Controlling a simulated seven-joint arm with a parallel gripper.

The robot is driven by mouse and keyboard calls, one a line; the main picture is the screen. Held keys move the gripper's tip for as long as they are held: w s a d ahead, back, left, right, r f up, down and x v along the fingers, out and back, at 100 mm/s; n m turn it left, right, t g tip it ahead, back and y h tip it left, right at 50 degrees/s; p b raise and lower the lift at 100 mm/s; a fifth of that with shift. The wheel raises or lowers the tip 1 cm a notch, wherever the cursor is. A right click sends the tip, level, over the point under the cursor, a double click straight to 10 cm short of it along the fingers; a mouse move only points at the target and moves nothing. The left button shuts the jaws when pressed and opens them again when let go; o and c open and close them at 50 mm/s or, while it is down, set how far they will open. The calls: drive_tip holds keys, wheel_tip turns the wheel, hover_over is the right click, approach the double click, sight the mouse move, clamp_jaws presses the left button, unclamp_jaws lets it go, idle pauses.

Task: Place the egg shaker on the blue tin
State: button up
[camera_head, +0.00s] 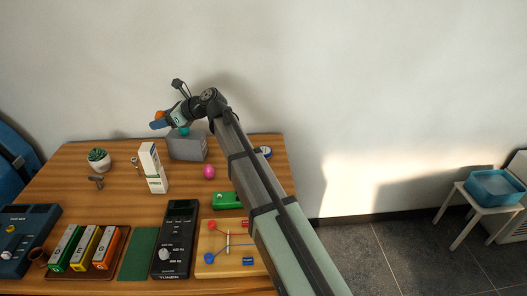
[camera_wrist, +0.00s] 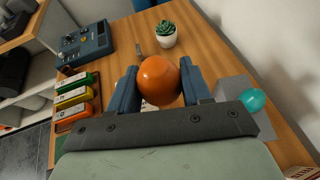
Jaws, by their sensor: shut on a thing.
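My gripper (camera_wrist: 158,84) is shut on an orange, rounded egg shaker (camera_wrist: 160,78), which sits between the two blue fingers in the wrist view. In the head view the orange shaker (camera_head: 160,115) is held above the back of the table, to the left of and above a grey box. A small round blue thing with a pale top (camera_head: 264,152), which looks like the blue tin, lies at the table's back right, close beside my arm. My arm may hide part of it. I cannot make it out in the wrist view.
The grey box (camera_head: 187,149) bears a teal ball (camera_head: 185,131). A pink egg-shaped thing (camera_head: 209,171), a white carton (camera_head: 150,165) and a potted succulent (camera_head: 98,158) stand nearby. Coloured blocks (camera_head: 90,248), a black meter (camera_head: 176,240) and a wooden board (camera_head: 215,268) fill the front.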

drive_tip(key=w+d+f+m+t+h, duration=0.1)
drive_tip(key=w+d+f, duration=0.25)
drive_tip(key=d, duration=0.45)
drive_tip(key=w+d+f+m+t, duration=0.15)
drive_tip(key=w+d, duration=0.25)
drive_tip(key=d, duration=0.4)
drive_tip(key=m+t+h, duration=0.3)
drive_tip(key=m+t, duration=0.1)
hover_over(264, 150)
wheel_tip(264, 150, down, 7)
drive_tip(key=shift+s+f, duration=0.15)
drive_tip(key=shift+f, duration=4.6)
drive_tip(key=shift+f, duration=0.1)
drive_tip(key=o, duration=1)
drive_tip(key=shift+o, duration=0.2)
drive_tip(key=v, duration=1.2)
